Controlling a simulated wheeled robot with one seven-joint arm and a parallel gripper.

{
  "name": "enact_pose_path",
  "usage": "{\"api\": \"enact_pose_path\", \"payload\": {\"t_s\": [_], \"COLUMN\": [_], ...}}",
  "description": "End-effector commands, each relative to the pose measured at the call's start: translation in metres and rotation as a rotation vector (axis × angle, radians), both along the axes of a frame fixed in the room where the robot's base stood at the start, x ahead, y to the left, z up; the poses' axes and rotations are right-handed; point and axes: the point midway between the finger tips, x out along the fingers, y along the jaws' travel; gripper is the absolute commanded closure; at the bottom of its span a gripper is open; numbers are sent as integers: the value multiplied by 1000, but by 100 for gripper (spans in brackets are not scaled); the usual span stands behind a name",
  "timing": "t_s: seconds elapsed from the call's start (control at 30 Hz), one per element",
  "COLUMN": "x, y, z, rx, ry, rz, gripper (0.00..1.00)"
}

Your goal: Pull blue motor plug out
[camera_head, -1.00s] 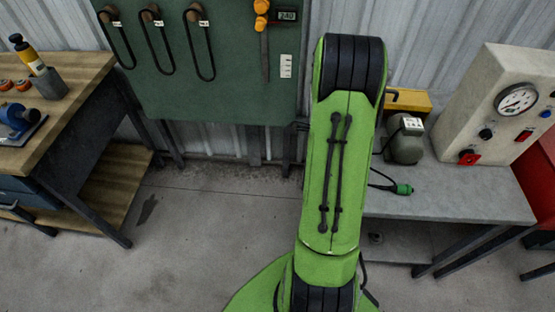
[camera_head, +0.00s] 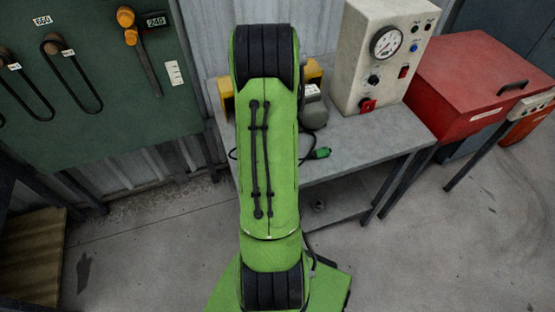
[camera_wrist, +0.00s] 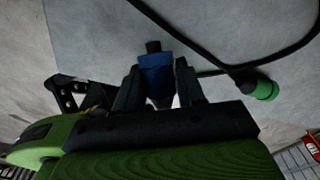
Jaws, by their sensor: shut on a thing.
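The blue plug (camera_wrist: 156,76) shows in the wrist view between the two dark fingers of my gripper (camera_wrist: 159,68). The fingers are shut on its sides. A short dark stub stands out of its far end, and a pale tip shows at its near end. Whether it still sits in a socket cannot be told. In the head view my green arm hides my gripper, the blue plug and the motor it may belong to.
A green plug (camera_wrist: 264,90) on a black cable lies to the right; it also shows on the grey bench (camera_head: 365,140) in the head view (camera_head: 320,153). A grey cylinder (camera_head: 314,115), a gauge box (camera_head: 376,60) and a red cabinet (camera_head: 465,85) stand nearby.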

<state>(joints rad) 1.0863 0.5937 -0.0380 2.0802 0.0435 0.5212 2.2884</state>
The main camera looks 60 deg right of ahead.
Motion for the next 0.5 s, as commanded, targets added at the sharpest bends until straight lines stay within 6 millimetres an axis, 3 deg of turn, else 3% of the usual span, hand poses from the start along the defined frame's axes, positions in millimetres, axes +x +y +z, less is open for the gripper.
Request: {"api": "enact_pose_path", "payload": {"t_s": [0.1,0.37,0.4,0.5], "x": [0,0,0,0], "y": [0,0,0,0], "z": [-11,-10,-10,-10], "rx": [0,0,0,0], "ry": [0,0,0,0], "rz": [0,0,0,0], "gripper": [100,100,55,40]}}
